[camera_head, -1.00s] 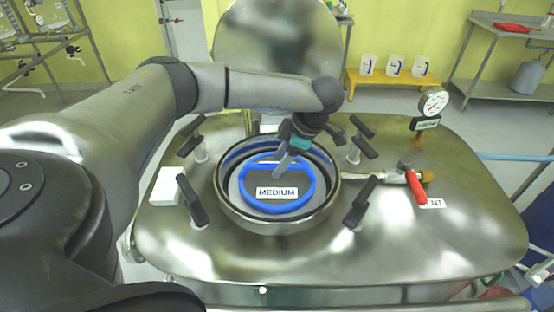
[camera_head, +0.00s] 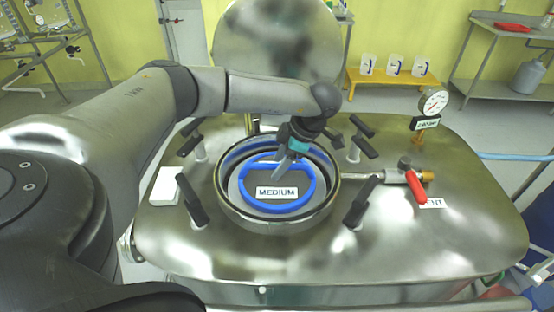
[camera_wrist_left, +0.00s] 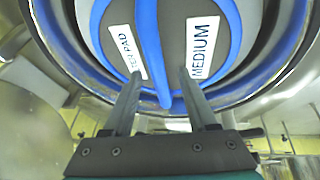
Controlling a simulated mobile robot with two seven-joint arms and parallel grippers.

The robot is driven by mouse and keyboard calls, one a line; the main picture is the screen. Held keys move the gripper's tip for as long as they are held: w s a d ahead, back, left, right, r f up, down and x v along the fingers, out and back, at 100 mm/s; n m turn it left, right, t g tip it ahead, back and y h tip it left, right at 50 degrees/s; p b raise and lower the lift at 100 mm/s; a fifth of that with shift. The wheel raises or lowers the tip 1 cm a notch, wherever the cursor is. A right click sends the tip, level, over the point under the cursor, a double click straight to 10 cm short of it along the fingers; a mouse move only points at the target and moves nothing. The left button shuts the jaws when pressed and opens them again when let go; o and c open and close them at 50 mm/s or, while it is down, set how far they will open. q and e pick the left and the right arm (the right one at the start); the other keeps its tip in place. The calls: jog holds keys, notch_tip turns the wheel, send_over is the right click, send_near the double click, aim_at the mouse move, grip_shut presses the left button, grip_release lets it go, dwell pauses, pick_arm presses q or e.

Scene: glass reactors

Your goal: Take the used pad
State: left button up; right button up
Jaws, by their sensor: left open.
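The used pad is a round grey disc with a blue rim (camera_head: 277,208) and a white MEDIUM label, lying inside the round steel opening (camera_head: 232,214) of the vessel lid. In the left wrist view the pad (camera_wrist_left: 115,22) shows a blue bar across its face, with a FILTER PAD label on the other side, its first letters hidden. My left gripper (camera_head: 281,174) is over the pad, pointing down. In the left wrist view the left gripper (camera_wrist_left: 161,76) is open, with the blue bar between its fingers. I cannot tell whether they touch it. My right gripper is not in view.
Black clamp handles (camera_head: 192,200) stand around the opening. A red-handled valve (camera_head: 416,187) and a pressure gauge (camera_head: 433,102) are on the right. The raised round cover (camera_head: 278,35) stands behind. A white block (camera_head: 166,186) lies at left. An orange bench (camera_head: 390,80) with jugs is farther back.

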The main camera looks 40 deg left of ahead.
pick_arm(q)
grip_shut()
dwell(0.3)
dwell(1.1)
